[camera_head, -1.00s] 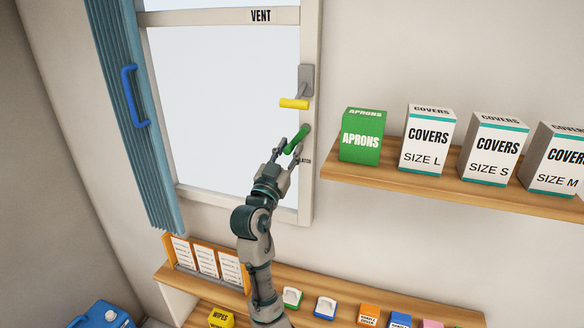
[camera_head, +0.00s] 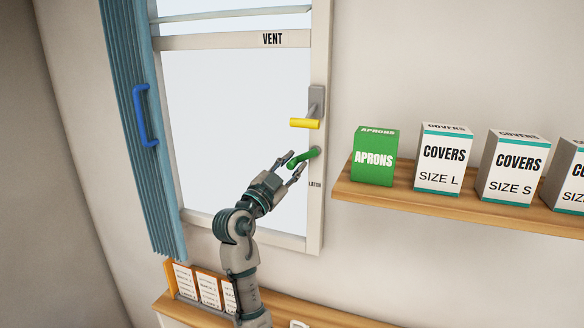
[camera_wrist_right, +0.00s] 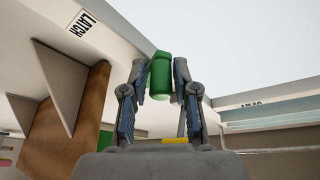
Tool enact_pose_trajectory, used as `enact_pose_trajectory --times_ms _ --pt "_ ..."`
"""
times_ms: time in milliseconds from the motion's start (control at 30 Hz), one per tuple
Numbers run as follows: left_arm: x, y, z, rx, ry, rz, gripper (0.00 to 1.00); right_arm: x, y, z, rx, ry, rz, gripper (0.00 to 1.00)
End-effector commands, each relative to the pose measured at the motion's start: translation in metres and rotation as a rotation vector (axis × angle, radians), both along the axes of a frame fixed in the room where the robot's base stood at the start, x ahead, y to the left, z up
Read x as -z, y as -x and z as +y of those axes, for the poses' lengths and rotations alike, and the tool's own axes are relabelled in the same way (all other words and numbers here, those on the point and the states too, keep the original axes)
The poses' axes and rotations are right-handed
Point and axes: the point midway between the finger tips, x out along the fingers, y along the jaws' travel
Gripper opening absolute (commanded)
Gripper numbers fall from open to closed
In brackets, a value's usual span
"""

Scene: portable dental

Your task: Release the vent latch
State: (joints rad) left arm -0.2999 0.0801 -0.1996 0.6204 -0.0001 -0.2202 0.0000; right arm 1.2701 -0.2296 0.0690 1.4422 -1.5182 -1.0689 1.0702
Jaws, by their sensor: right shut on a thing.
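The green vent latch (camera_head: 304,157) sits on the right side of the window frame, below a yellow handle (camera_head: 305,123) and above a small "LATCH" label. It lies closer to horizontal, with its free end to the left. My right gripper (camera_head: 293,161) has its fingers on either side of the latch's free end. In the right wrist view the green latch (camera_wrist_right: 160,78) is between the two fingertips (camera_wrist_right: 160,72), and the gripper is shut on it. My left gripper is not in view.
The window frame (camera_head: 318,205) carries a "VENT" label at the top. A blue curtain (camera_head: 128,130) with a blue handle (camera_head: 141,115) hangs at left. A wooden shelf (camera_head: 450,208) with a green aprons box (camera_head: 374,158) and covers boxes stands to the right. A lower shelf (camera_head: 285,311) holds cards.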

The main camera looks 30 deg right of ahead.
Motion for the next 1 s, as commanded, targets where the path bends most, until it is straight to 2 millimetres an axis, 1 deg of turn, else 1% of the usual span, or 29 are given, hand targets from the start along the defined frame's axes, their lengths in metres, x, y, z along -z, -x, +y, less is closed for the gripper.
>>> enact_pose_trajectory --times_ms 33,233,267,300,333,600,700,767,867,1000 --pt "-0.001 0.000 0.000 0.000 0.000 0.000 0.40 -0.007 0.000 0.002 -0.008 0.012 -0.009 0.00" --pt "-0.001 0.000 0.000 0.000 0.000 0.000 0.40 -0.007 0.000 0.002 -0.008 0.012 -0.009 0.00" --pt "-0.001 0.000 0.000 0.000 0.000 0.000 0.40 -0.007 0.000 0.002 -0.008 0.012 -0.009 0.31" --pt "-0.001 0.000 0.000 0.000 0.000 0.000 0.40 -0.007 0.000 0.002 -0.007 0.013 -0.009 0.41" --pt "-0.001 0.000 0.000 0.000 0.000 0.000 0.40 -0.007 0.001 0.002 -0.007 0.013 -0.009 0.47" --pt "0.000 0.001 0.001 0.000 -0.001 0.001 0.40 -0.004 0.002 0.002 -0.004 0.009 -0.005 0.47" --pt "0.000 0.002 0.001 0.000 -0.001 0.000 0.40 -0.002 0.004 0.006 -0.005 0.008 -0.005 0.47" --pt "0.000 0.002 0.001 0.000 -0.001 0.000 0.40 0.001 0.007 0.013 -0.005 0.007 -0.004 0.47" --pt "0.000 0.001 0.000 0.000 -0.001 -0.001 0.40 0.007 0.014 0.030 -0.007 0.007 -0.004 0.47" --pt "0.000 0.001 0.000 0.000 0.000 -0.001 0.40 0.018 0.026 0.058 -0.007 0.008 -0.004 0.47"
